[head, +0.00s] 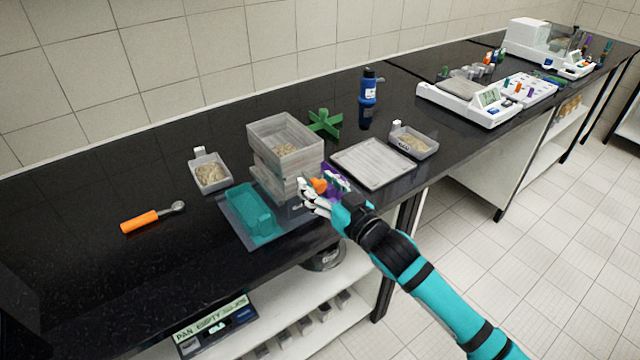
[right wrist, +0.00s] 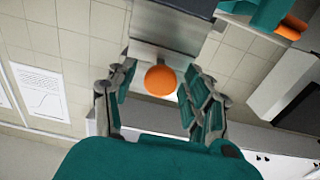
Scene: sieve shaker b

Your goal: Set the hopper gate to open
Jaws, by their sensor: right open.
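A stacked grey unit with an open, box-shaped top (head: 262,132) holding some grain stands on the black bench in the head view. An orange knob (head: 318,185) sits at its lower front right side. The knob also shows as a round orange ball (right wrist: 161,80) in the right wrist view. My right gripper (head: 311,194) is at the front of the unit. Its fingers are open on either side of the knob, and I cannot tell whether they touch it. The gate itself cannot be told apart, nor its setting. My left gripper is not in view.
A teal bin (head: 247,213) stands on a grey tray at the unit's front left. A shallow grey tray (head: 373,164) lies to the right. Small grain dishes (head: 209,174) flank the unit. A green cross-shaped piece (head: 325,122) and a blue bottle (head: 369,90) stand behind.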

